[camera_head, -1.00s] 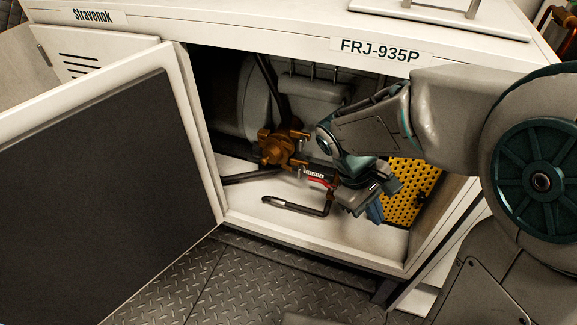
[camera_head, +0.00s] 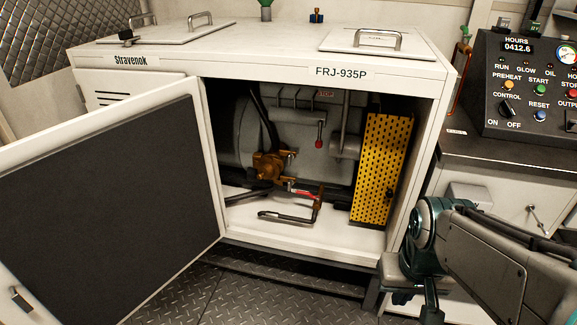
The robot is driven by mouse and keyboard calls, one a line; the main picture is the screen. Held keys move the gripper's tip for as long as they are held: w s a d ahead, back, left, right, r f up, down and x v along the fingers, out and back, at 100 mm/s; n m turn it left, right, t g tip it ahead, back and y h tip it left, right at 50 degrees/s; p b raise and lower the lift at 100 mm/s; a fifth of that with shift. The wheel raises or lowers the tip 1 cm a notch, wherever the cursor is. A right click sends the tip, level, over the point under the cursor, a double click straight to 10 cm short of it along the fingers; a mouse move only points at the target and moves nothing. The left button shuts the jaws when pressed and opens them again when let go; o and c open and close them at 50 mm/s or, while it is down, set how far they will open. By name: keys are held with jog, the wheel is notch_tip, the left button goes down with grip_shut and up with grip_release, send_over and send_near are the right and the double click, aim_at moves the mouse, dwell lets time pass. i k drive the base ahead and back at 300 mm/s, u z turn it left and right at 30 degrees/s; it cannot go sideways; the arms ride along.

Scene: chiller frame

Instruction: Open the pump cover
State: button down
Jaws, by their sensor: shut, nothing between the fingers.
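A yellow perforated panel (camera_head: 381,168), which looks like the pump cover, stands upright inside the right part of the open cabinet. It has a small dark knob low on its right side. I cannot tell whether it is hinged open or still closed over what lies behind it. A bronze pump-like fitting (camera_head: 268,166) sits to its left, with a red-handled valve (camera_head: 304,193) beside it. My gripper (camera_head: 430,308) is outside the cabinet at lower right, pointing down, shut and empty, clear of the panel.
The cabinet's large door (camera_head: 95,200) stands swung open on the left. A bent dark pipe (camera_head: 290,218) lies on the cabinet floor. A control panel (camera_head: 530,85) stands at the right. The tread-plate floor (camera_head: 235,297) in front is free.

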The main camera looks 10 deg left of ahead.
aim_at(268, 168)
jog(key=k, duration=0.6)
jog(key=u, duration=0.9)
jog(key=i, duration=1.25)
jog(key=z, duration=0.6)
jog(key=i, duration=0.35)
jog(key=z, duration=0.45)
